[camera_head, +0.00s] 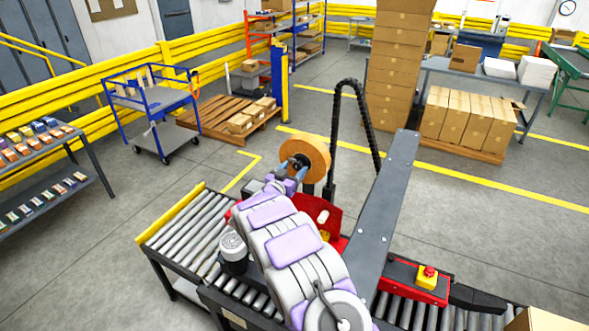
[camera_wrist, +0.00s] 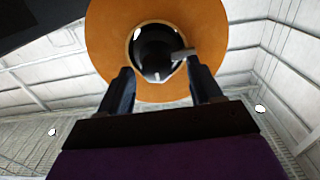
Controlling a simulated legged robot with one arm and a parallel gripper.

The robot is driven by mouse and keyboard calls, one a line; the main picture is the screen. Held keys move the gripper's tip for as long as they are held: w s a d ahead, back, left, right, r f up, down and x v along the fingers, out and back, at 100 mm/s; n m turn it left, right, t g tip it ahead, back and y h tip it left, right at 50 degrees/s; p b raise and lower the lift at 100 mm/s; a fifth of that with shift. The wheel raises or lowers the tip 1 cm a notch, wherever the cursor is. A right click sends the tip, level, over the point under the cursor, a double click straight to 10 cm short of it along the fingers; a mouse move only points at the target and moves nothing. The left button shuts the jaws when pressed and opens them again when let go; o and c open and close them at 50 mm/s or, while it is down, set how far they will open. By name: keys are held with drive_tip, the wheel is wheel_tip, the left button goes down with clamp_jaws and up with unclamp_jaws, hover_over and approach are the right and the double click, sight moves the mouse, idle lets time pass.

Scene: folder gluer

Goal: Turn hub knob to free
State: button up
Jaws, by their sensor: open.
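The hub knob (camera_wrist: 155,60) is a dark round part in the centre of an orange-brown tape roll (camera_wrist: 108,38). In the wrist view a short grey bar (camera_wrist: 183,54) sticks out at the right of the hub. My gripper (camera_wrist: 160,82) is open, with its two dark fingers apart just below the hub, one on each side. Whether a finger touches the knob or roll cannot be told. In the head view the tape roll (camera_head: 313,153) stands above a red machine part, and my arm reaches up to it. My gripper (camera_head: 287,177) is small there and partly hides the hub.
A roller conveyor (camera_head: 187,233) runs beneath my arm. A grey beam (camera_head: 385,215) rises at the right, with a red panel bearing a yellow and red button (camera_head: 428,275) beside it. Open floor lies beyond.

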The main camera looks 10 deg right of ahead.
drive_tip(key=shift+a, duration=0.45)
drive_tip(key=shift+d, duration=0.65)
drive_tip(key=shift+c, duration=1.2)
drive_tip(key=shift+d, duration=0.4)
drive_tip(key=c, duration=0.3)
drive_tip(key=shift+w+a, duration=0.1)
drive_tip(key=shift+a, duration=0.35)
drive_tip(key=c, duration=0.5)
